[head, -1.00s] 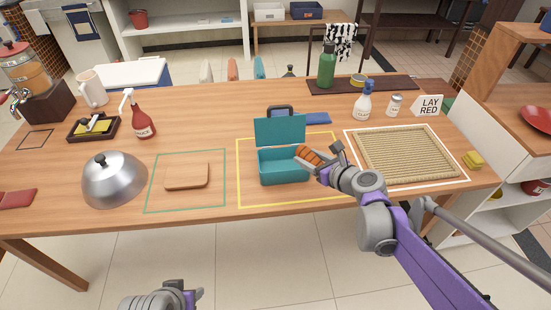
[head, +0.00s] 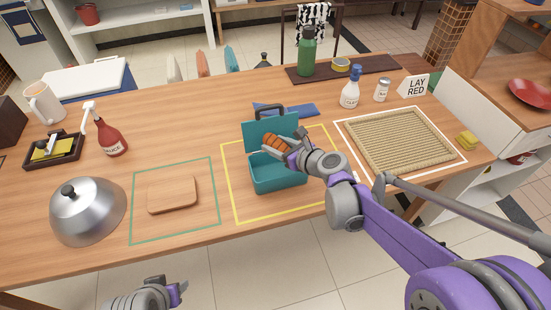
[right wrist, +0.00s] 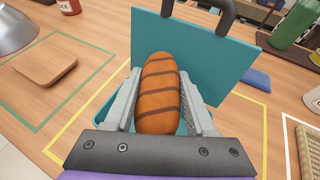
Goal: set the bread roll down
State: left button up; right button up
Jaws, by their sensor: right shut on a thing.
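The bread roll (head: 276,143), brown with dark stripes, is held above the open teal box (head: 280,179). In the right wrist view the bread roll (right wrist: 159,95) lies between the two fingers of my right gripper (right wrist: 160,108), which is shut on it. The box's raised lid (right wrist: 190,60) with a dark handle stands behind the roll. The box stands inside a yellow outline on the table. The roll and gripper hide part of the box's inside. My left gripper (head: 172,292) is low at the front edge of the head view, away from the table; its jaw opening is unclear.
A wooden board (head: 172,194) lies in a green outline left of the box. A metal dome (head: 87,211) stands further left. A woven mat (head: 398,140) lies in a white outline at right, near a "LAY RED" sign (head: 414,86). A blue cloth (head: 290,109) lies behind the box.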

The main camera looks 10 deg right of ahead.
jog(key=shift+f+b, duration=0.4)
jog(key=shift+f, duration=1.9)
jog(key=shift+f+b, duration=0.4)
jog(key=o, duration=0.9)
jog(key=shift+f, duration=0.1)
jog(key=o, duration=0.4)
jog(key=shift+o, duration=0.2)
